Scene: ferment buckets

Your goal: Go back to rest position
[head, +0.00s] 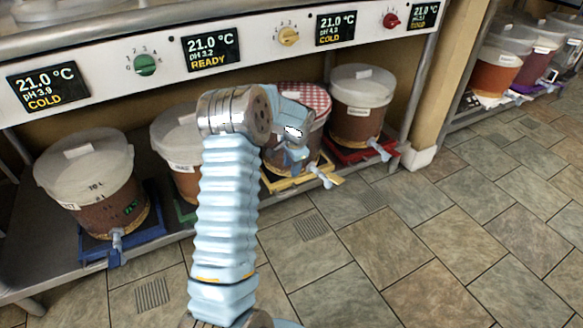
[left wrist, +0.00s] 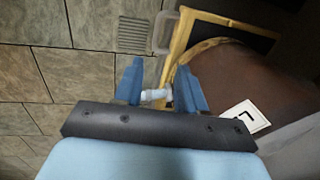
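My left gripper (head: 294,157) is at the front of the third bucket (head: 305,118), which has a red-checked lid and stands on a yellow tray (head: 290,184). The arm hides part of this bucket. In the left wrist view, the two blue fingers (left wrist: 158,85) are apart, with a pale piece of the tap (left wrist: 155,95) between or just beyond them; I cannot tell whether they touch it. The bucket's brown side (left wrist: 235,85) and the yellow tray (left wrist: 178,45) show close by. In the head view, the tap (head: 320,175) points out over the floor. My right gripper is not in view.
Other buckets stand on a blue tray (head: 153,226), a green tray (head: 184,211) and a red tray (head: 345,155). The shelf's control panel (head: 265,42) overhangs them. A second shelf with buckets (head: 497,68) is at the far right. The tiled floor (head: 440,235) is clear.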

